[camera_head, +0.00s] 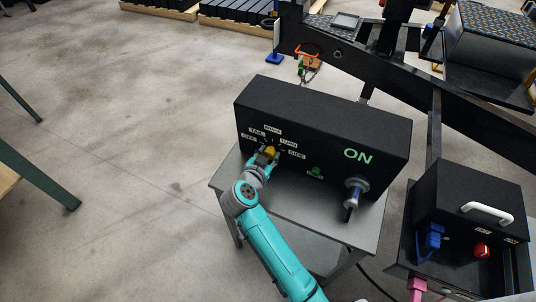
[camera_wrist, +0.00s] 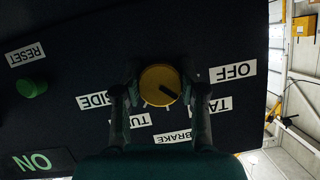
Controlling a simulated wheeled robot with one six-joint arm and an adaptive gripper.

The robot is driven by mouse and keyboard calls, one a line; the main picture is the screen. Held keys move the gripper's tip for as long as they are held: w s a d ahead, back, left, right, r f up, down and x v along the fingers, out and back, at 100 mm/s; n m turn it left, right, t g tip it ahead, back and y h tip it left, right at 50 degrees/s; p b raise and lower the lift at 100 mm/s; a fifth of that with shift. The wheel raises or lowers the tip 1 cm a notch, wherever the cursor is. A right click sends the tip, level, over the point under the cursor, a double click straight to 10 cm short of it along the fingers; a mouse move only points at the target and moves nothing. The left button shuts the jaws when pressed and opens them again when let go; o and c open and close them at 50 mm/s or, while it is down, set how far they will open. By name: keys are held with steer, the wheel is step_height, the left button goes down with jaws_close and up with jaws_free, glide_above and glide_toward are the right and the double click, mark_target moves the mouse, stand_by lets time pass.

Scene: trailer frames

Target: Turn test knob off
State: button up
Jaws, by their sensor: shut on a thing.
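The test knob (camera_head: 270,151) is a yellow round knob on the front of a black test box (camera_head: 330,125). In the wrist view the yellow knob (camera_wrist: 158,80) sits between the two dark fingers of my gripper (camera_wrist: 161,88), which are closed around its sides. The labels OFF (camera_wrist: 233,71), TAIL (camera_wrist: 212,105), BRAKE (camera_wrist: 173,137), TURN (camera_wrist: 130,121) and SIDE (camera_wrist: 94,100) show upside down around it. The dark mark on the knob points down and right in this view, roughly towards TAIL. In the head view my gripper (camera_head: 266,157) partly covers the knob.
The box stands on a grey table (camera_head: 300,212). A second black box (camera_head: 470,210) with a red knob is at the right. Open floor lies left.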

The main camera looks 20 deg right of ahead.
steer(key=shift+n+g+h, duration=0.5)
steer(key=shift+n+h, duration=0.1)
steer(key=shift+n, duration=0.6)
steer(key=shift+n+g+h, duration=0.6)
steer(key=shift+n, duration=0.6)
steer(key=o, duration=1.2)
steer(key=shift+c, duration=0.2)
steer(key=v, duration=1.2)
